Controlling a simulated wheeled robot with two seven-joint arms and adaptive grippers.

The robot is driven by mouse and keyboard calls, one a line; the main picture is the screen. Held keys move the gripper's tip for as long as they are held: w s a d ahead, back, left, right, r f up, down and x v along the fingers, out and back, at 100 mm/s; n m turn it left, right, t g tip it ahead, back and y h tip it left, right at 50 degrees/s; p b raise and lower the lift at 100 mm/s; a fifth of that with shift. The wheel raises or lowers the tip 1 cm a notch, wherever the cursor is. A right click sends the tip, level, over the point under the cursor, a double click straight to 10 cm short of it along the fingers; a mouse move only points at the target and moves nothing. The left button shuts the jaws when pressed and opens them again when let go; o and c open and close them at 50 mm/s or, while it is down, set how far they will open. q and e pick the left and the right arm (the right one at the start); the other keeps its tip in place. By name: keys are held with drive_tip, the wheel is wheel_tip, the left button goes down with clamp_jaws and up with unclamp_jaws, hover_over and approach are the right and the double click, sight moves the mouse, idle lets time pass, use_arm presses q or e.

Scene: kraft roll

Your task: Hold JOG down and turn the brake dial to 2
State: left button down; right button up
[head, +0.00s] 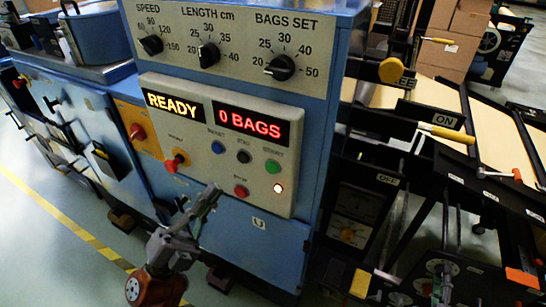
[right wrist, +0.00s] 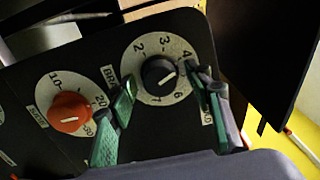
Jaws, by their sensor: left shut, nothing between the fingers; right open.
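The brake dial (right wrist: 158,77) is a black knob on a numbered white face in the right wrist view. Its white mark points right and slightly up, to about 4 or 5; a finger hides part of the scale. My right gripper (right wrist: 160,98) is open, with its green fingers on either side of the knob; contact cannot be told. In the head view, my left gripper (head: 211,193) is shut and empty in front of the blue machine's panel, left of a red button (head: 241,190). The small button labels are too blurred to tell which is JOG.
The panel displays read READY (head: 174,105) and 0 BAGS (head: 254,122). A red-topped switch (head: 175,162) and blue, black and green buttons are above my left gripper. In the right wrist view, an orange-red dial (right wrist: 70,113) sits left of my right gripper.

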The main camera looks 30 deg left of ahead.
sight(243, 158)
use_arm(q)
drive_tip(key=w, duration=0.8)
drive_tip(key=shift+w, duration=0.1)
idle(1.4)
drive_tip(key=shift+w, duration=0.25)
